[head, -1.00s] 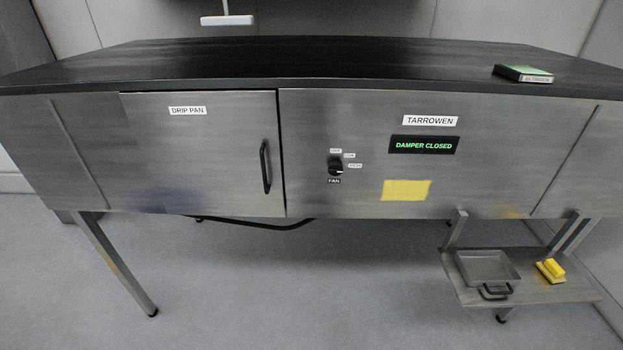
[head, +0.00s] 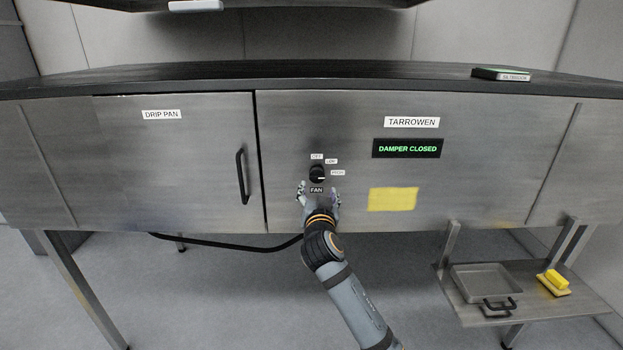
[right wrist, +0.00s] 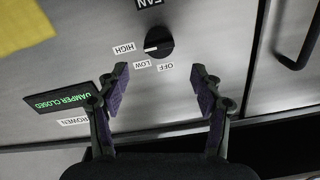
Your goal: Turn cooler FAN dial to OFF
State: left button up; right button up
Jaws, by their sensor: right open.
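The black FAN dial (head: 317,174) is on the steel front panel, with OFF above it, LOW at its upper right and HIGH at its right. Its white mark points right, toward HIGH. In the right wrist view, which is upside down, the dial (right wrist: 158,43) shows the mark pointing left toward HIGH. My right gripper (head: 318,193) is just below the dial, its fingertips spread either side of the FAN label. In the right wrist view the open gripper (right wrist: 160,70) is empty, and its fingers do not reach around the dial. My left gripper is not seen.
A DAMPER CLOSED display (head: 408,148) and a yellow patch (head: 393,199) are right of the dial. A door handle (head: 242,177) sticks out at the left. A low shelf (head: 540,305) holds a metal pan (head: 485,282) and a yellow block (head: 556,280). A green-topped box (head: 501,74) lies on the countertop.

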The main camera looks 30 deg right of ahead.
aim_at(318, 176)
jog(key=p+x, duration=0.2)
jog(key=x, duration=0.6)
jog(key=shift+p, duration=0.35)
jog(key=shift+w+d, duration=0.2)
jog(key=shift+w, duration=0.05)
jog(key=c, duration=1.1)
